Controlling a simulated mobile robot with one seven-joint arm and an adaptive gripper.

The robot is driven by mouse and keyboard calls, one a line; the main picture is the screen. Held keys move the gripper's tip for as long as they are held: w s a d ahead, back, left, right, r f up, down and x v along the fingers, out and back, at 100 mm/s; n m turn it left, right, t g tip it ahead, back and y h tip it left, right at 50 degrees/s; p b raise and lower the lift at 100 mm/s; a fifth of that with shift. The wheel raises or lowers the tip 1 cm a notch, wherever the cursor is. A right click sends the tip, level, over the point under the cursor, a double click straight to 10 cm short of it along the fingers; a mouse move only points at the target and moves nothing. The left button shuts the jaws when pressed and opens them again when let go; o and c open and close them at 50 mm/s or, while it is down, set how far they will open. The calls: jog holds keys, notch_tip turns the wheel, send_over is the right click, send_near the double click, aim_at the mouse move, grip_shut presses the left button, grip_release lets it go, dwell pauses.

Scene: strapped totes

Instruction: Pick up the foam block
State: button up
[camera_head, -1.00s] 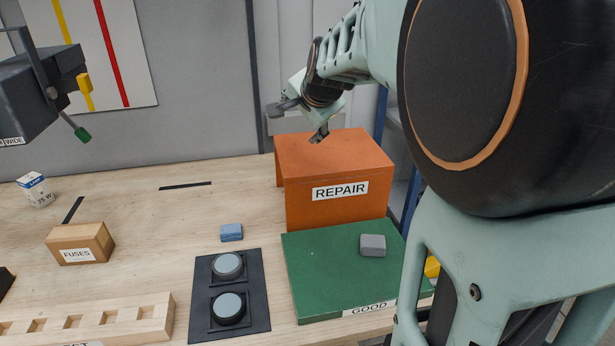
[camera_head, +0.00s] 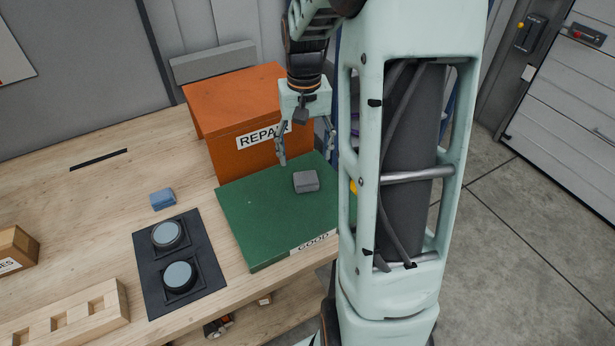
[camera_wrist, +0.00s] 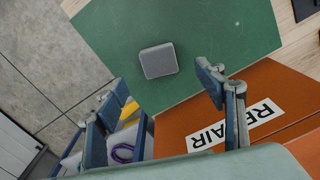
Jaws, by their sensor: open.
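A small grey block (camera_head: 306,181), which looks like the foam block, lies on the green board (camera_head: 250,220) marked GOOD. In the wrist view the grey block (camera_wrist: 158,61) is seen from above, ahead of the fingers and roughly between their lines. My gripper (camera_head: 307,155) is open and empty, pointing down over the back part of the green board. Its fingers (camera_wrist: 155,108) are spread and apart from the block. A smaller blue block (camera_head: 162,199) lies on the wooden table, left of the board.
The orange REPAIR box (camera_head: 226,140) stands behind the board, close to my gripper. A black mat (camera_head: 155,268) with two round grey-topped parts, a slotted wooden rack (camera_head: 75,325) and a FUSES box (camera_head: 17,250) are to the left. The board's right side borders open floor.

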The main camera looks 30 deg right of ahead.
aim_at(306, 178)
jog(key=f, duration=0.6)
jog(key=f+p, duration=0.1)
jog(key=f, duration=0.2)
jog(key=shift+w+d, duration=0.25)
jog(key=c, duration=0.8)
